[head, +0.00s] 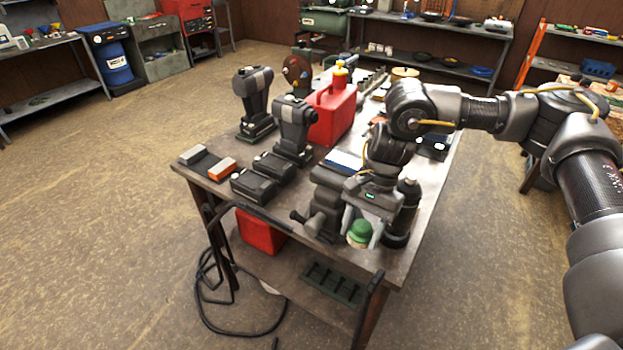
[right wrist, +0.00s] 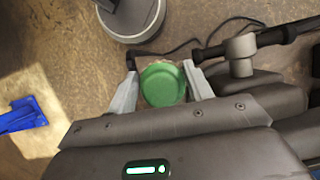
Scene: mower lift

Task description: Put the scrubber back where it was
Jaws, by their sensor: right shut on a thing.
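The scrubber, with a round green top and a pale lower part, (head: 360,232) is between the fingers of my right gripper (head: 361,236) at the near edge of the work table (head: 400,272). In the right wrist view the scrubber's green top (right wrist: 162,84) sits between the two pale fingers of the right gripper (right wrist: 160,92), which is shut on it. I cannot tell whether its underside touches anything. My left gripper is not in view.
Beside the gripper stand a dark bottle (head: 403,212) and a dark vise-like tool (head: 320,216). Power tools (head: 293,128), batteries (head: 254,186) and a red can (head: 332,110) crowd the table. A dark handle rail (head: 262,216) runs along the near side. Floor is clear to the left.

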